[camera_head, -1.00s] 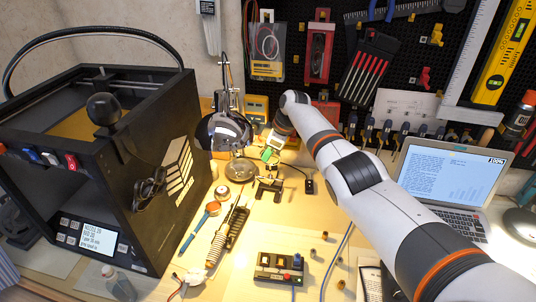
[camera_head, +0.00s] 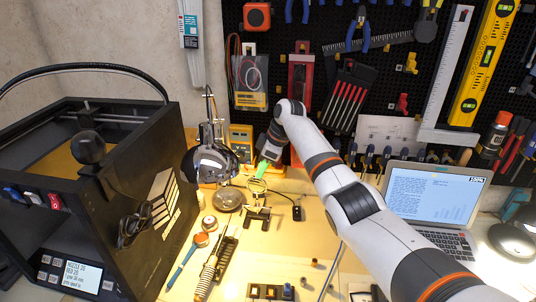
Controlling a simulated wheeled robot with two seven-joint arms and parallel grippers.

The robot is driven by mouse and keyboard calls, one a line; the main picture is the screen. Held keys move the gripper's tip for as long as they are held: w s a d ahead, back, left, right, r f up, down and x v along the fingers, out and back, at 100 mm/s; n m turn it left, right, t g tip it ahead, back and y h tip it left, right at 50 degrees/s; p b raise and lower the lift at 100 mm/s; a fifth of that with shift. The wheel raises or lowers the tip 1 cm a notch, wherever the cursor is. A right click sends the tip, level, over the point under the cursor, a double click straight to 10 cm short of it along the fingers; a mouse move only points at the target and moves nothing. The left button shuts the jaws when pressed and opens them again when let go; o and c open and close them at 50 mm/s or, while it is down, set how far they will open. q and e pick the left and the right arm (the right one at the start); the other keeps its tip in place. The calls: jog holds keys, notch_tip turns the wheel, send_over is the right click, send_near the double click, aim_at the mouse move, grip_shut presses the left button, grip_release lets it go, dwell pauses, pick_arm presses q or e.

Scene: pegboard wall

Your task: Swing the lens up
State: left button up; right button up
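A small stand (camera_head: 257,215) with a round lens (camera_head: 256,187) at its top is on the bench, right of the lamp base. My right gripper (camera_head: 263,167) is just above and behind the lens, at the end of the white arm that comes in from the lower right. A small green piece shows at its tip; I cannot tell whether it is held or lies behind. The fingers are too small to read, and contact with the lens cannot be told. My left gripper is not in view.
A black printer (camera_head: 150,190) fills the left, a laptop (camera_head: 430,205) is at the right. Tools hang on the pegboard (camera_head: 300,20) behind. A small black box (camera_head: 297,213) is right of the stand.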

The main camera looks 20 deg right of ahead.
jog(key=v, duration=0.5)
jog(key=shift+r, duration=0.1)
